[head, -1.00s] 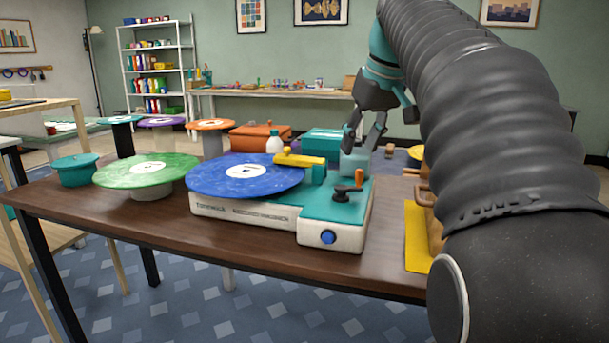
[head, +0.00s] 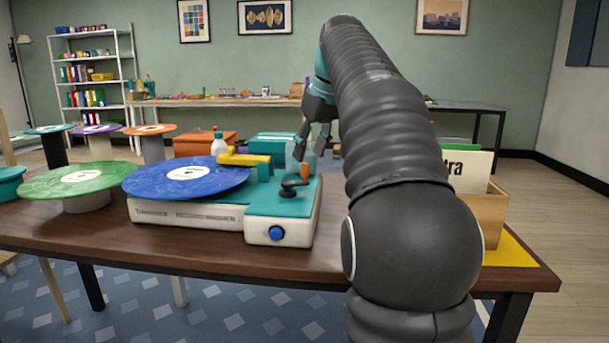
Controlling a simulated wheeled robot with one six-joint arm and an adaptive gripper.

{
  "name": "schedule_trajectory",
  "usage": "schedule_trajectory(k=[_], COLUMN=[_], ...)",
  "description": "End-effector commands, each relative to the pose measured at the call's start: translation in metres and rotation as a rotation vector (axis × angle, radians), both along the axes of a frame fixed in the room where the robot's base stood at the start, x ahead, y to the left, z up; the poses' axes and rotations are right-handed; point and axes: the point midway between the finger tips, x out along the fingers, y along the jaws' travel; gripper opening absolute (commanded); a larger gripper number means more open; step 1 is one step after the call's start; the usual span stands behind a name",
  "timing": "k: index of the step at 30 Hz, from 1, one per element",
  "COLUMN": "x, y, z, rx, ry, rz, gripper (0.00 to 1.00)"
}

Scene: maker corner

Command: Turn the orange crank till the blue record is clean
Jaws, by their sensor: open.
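The blue record (head: 187,179) lies on the white and teal cleaning machine (head: 215,217), with pale specks on its surface. A yellow arm (head: 244,159) reaches over the record's right part. The crank, a dark lever (head: 291,186) with an orange handle (head: 305,169), sits on the machine's teal right end. A blue knob (head: 276,233) is on the front. My gripper (head: 303,152) is open and empty, behind and above the crank, apart from it as far as I can see. My arm hides part of the gripper.
A green record (head: 80,178) on a stand is left of the machine. A wooden crate (head: 488,214) of sleeves stands on a yellow mat (head: 512,254) at the right, partly behind my arm. A white bottle (head: 219,144) and an orange box (head: 206,143) stand behind the machine.

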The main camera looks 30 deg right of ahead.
Motion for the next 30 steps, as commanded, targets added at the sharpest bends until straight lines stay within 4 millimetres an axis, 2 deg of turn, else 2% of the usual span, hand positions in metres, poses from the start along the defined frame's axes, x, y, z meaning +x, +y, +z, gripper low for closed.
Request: schedule_trajectory(k=[1,3,9,22,27,30], x=[0.003,0.008,0.016,0.020,0.020,0.020], y=[0.001,0.002,0.004,0.004,0.004,0.004], z=[-0.012,-0.022,-0.042,-0.048,-0.048,-0.048], rx=[0.001,0.000,0.000,-0.001,0.001,0.000], ry=[0.001,0.001,0.001,-0.001,-0.001,0.000], rz=[0.000,0.000,0.000,0.000,-0.001,0.000], gripper=[0.45,0.45,0.45,0.45,0.02,0.00])
